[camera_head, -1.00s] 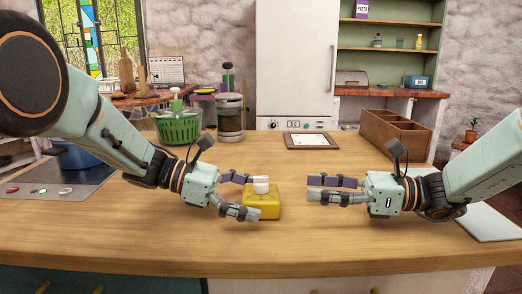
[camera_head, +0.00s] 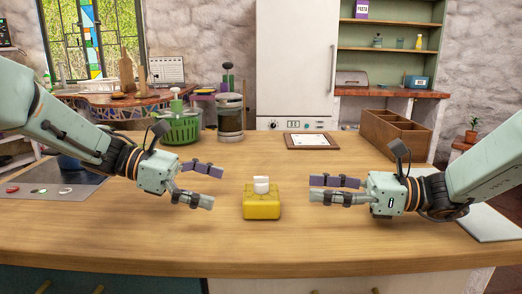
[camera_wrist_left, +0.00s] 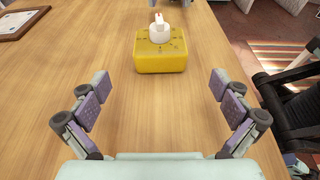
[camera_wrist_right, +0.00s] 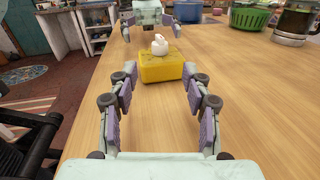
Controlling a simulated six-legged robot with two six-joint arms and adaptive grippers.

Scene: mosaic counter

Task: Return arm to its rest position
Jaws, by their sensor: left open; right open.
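My left gripper (camera_head: 207,185) is open and empty above the counter, left of a yellow block (camera_head: 262,207) with a white knob-like piece (camera_head: 261,185) on top. There is a clear gap between its fingers and the block. My right gripper (camera_head: 334,189) is open and empty to the right of the block, also apart from it. The block shows beyond the open fingers in the left wrist view (camera_wrist_left: 160,55) and in the right wrist view (camera_wrist_right: 161,67).
The wooden counter (camera_head: 300,250) is clear around the block. A green basket (camera_head: 180,129) and a glass jar (camera_head: 230,120) stand behind my left gripper. A framed sheet (camera_head: 312,141) lies at the back, and a wooden compartment box (camera_head: 395,135) stands at the back right.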

